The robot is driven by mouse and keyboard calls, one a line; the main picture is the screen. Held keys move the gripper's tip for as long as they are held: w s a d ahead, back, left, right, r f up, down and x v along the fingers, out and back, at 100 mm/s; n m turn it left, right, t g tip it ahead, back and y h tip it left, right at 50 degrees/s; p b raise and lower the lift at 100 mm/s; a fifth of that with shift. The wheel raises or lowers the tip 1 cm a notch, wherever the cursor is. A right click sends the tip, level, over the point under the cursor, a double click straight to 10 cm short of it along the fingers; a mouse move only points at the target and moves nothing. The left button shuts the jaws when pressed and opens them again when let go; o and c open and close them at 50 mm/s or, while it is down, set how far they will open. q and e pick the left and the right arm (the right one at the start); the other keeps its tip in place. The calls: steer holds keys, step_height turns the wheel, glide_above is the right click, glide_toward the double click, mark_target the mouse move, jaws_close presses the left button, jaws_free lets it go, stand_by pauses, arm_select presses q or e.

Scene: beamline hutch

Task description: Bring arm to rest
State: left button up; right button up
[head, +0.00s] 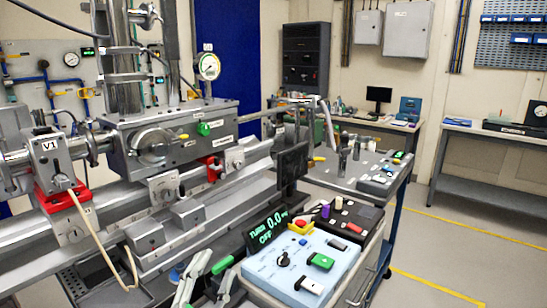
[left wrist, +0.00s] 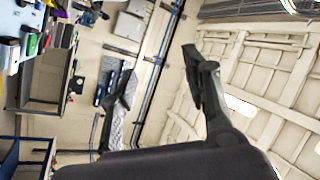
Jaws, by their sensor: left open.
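My left gripper (head: 208,282) shows at the bottom edge of the head view, left of the light-blue control box (head: 265,268). Its pale fingers are spread apart, with nothing seen between them. Green parts lie close by; I cannot tell whether they touch the fingers. In the left wrist view the left gripper (left wrist: 158,75) is open, its two dark fingers wide apart with wall and ceiling behind. That view is turned on its side. My right gripper is in neither view.
A metal beamline rig (head: 180,140) fills the left side. A dark panel (head: 292,165) stands beside it. A display (head: 265,230) reads 0.0 and OFF. A cart (head: 375,165) carries small items. A workbench (head: 490,140) stands at the right wall. Floor at the right is clear.

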arm_select(q)
steer(key=s+a+f+n+g+y, duration=0.2)
steer(key=a+f+n+g+y, duration=0.15)
steer(key=f, duration=0.55)
steer(key=s+a+f+n+g+y, duration=0.3)
steer(key=a+f+n+g, duration=0.15)
steer(key=f, duration=0.45)
steer(key=s+a+f+n+g+h, duration=0.1)
steer(key=s+f+g, duration=0.45)
steer(key=s, duration=0.35)
steer(key=s+a+f+n+g, duration=0.15)
steer(key=s+f+g, duration=0.25)
steer(key=s+f, duration=0.45)
step_height(320, 180, down, 23)
steer(key=s+g+p, duration=0.1)
steer(key=s+p, duration=0.1)
steer(key=s, duration=0.1)
steer(key=s+a+f+g, duration=0.1)
steer(key=s+a+f, duration=0.1)
steer(key=s+f, duration=1.3)
steer(key=shift+s+f+p, duration=0.2)
steer(key=shift+s+p, duration=0.2)
steer(key=shift+s, duration=0.3)
